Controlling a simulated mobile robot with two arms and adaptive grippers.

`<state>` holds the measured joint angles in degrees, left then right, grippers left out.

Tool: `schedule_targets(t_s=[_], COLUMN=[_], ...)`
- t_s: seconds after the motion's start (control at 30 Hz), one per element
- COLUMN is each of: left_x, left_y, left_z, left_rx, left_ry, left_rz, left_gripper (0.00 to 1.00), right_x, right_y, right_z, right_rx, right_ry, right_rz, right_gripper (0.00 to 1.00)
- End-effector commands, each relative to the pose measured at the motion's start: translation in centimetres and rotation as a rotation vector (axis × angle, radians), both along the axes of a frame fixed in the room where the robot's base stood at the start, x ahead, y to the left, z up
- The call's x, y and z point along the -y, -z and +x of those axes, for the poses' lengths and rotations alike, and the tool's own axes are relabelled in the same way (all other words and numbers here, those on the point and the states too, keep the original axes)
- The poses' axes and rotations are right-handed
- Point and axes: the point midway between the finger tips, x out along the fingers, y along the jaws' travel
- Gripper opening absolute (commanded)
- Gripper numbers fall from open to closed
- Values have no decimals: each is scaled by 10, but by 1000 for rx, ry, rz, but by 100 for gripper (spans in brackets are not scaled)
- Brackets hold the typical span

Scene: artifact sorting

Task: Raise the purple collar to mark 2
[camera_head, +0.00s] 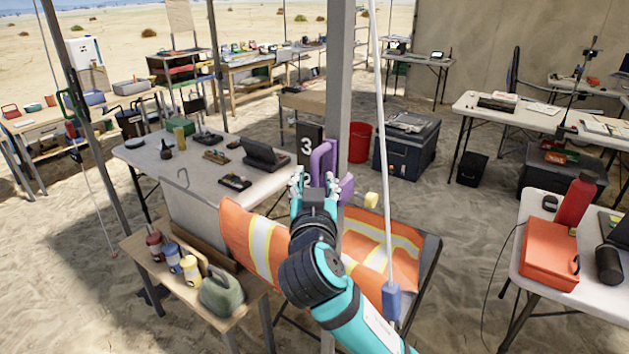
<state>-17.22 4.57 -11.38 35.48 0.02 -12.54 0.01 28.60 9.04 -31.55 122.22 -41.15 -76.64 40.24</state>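The purple collar (322,158) sits on the grey upright post (341,80), with a loop-shaped handle on its left side and a purple block low on its right. A dark plate with a white number 3 (307,146) is just left of the collar. Mark 2 cannot be made out. My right gripper (314,182), on the teal arm, is right at the lower part of the handle. Its fingertips show on either side of the purple. Whether they touch or grip it is unclear, as the gripper hides the handle's lower end. My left gripper is not in view.
An orange vest (385,244) lies over a chair below the post. A small wooden table (150,262) with bottles stands at left. White tables stand left and right, with open sand between.

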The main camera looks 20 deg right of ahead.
Motion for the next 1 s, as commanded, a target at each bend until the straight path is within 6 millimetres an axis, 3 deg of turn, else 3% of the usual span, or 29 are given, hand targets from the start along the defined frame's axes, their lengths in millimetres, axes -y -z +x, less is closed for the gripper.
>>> schedule_targets(t_s=[0.5, 0.7, 1.0], left_x=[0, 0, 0], left_y=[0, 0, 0], left_z=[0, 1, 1], left_rx=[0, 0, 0], left_ry=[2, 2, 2], left_rz=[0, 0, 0], left_gripper=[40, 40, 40], right_x=[-32, -36, -36], right_y=[1, 1, 1], right_z=[-92, -106, -107], right_rx=[-3, -3, -3], right_ry=[-3, -2, -1], right_rz=[3, 2, 1], right_gripper=[38, 38, 38])
